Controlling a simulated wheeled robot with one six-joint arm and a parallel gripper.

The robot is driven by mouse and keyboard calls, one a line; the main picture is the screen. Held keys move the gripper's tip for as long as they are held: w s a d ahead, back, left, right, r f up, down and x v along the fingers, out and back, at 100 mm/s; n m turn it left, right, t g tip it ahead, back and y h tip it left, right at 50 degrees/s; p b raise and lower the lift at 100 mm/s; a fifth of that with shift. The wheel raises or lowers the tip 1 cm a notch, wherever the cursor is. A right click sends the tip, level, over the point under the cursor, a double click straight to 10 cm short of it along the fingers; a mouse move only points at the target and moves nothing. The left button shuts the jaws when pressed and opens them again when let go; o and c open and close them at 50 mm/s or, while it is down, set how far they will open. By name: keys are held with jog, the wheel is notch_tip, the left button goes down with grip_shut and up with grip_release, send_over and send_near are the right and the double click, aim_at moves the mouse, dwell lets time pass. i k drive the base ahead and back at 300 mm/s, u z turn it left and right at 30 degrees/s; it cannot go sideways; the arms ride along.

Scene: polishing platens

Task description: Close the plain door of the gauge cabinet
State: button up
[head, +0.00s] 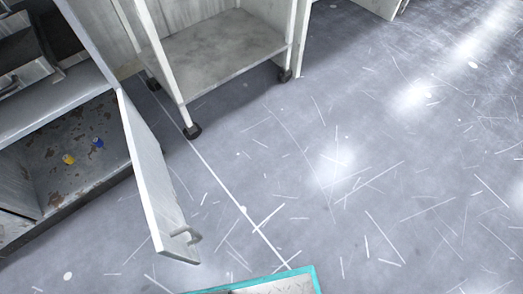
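A light grey cabinet (60,108) stands at the left, with its lower compartment open. Its plain door (152,178) stands swung outward over the floor, hinged at the compartment's right side. A small grey handle (186,235) sits near the door's lower free end. Inside the compartment, a yellow item (68,159) and a blue item (98,142) rest on the stained bottom. Whether this is the gauge cabinet, I cannot tell from any label. My gripper is not in view.
A wheeled grey cart (215,50) stands just right of the cabinet, close behind the open door. A teal-edged surface (312,275) shows at the bottom edge. The scratched grey floor (370,170) to the right is clear, with a white line running across it.

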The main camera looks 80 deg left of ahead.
aim_at(172, 238)
jog(key=i, duration=1.6)
jog(key=u, duration=4.4)
